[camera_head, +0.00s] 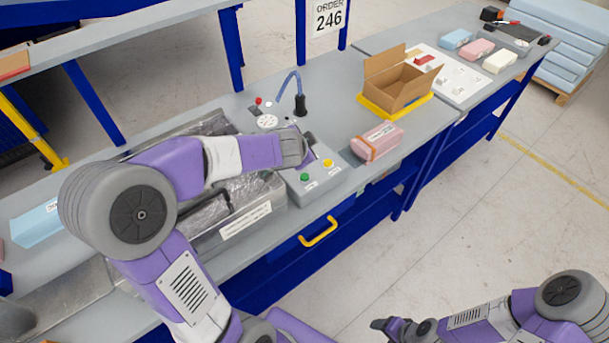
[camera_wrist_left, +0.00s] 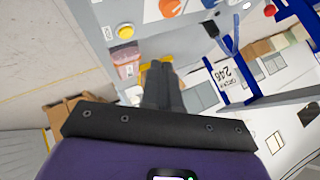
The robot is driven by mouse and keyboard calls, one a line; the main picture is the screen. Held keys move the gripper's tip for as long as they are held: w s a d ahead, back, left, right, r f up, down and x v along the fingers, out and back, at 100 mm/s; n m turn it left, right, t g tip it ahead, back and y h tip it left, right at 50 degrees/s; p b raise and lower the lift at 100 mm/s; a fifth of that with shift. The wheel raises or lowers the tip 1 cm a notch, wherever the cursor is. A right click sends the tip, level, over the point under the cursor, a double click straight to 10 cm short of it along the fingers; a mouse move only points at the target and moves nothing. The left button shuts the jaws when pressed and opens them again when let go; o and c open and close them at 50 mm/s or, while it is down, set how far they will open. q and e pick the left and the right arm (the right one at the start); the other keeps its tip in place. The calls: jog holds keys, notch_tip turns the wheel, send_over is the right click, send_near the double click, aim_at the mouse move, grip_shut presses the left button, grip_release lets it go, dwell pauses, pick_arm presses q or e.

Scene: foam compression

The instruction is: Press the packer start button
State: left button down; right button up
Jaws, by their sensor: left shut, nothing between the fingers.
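A grey control panel (camera_head: 317,184) on the bench carries a green button (camera_head: 304,177) and a yellow button (camera_head: 328,163); their labels are too small to read. My left gripper (camera_head: 307,157) is shut and empty, above the rear of this panel and behind the two buttons. In the left wrist view its closed fingers (camera_wrist_left: 162,82) are apart from a yellow button (camera_wrist_left: 126,31) and an orange-red round part (camera_wrist_left: 170,7). I cannot tell the height of the fingertips above the panel. My right gripper (camera_head: 378,325) is at the lower right, away from the bench.
A pink wrapped block (camera_head: 377,141) lies right of the panel. An open cardboard box (camera_head: 398,82) stands on a yellow tray behind it. A round gauge (camera_head: 267,121) and a blue hose (camera_head: 291,84) rise behind my left gripper. A yellow handle (camera_head: 319,232) juts from the bench front.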

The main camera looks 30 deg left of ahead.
pick_arm(q)
jog(key=b, duration=0.7)
send_over(304, 179)
notch_tip(304, 179, down, 8)
jog(key=shift+w+f, duration=0.1)
jog(key=shift+f+b, duration=0.3)
jog(key=shift+b, duration=0.1)
jog(key=shift+f, duration=0.1)
dwell(1.3)
jog(key=shift+f+b, duration=0.35)
jog(key=shift+b, duration=0.25)
jog(key=shift+f+b, duration=0.5)
jog(key=shift+b, duration=0.1)
dwell(0.4)
jog(key=shift+r, duration=0.1)
jog(key=shift+r+p, duration=0.7)
jog(key=shift+r, duration=0.1)
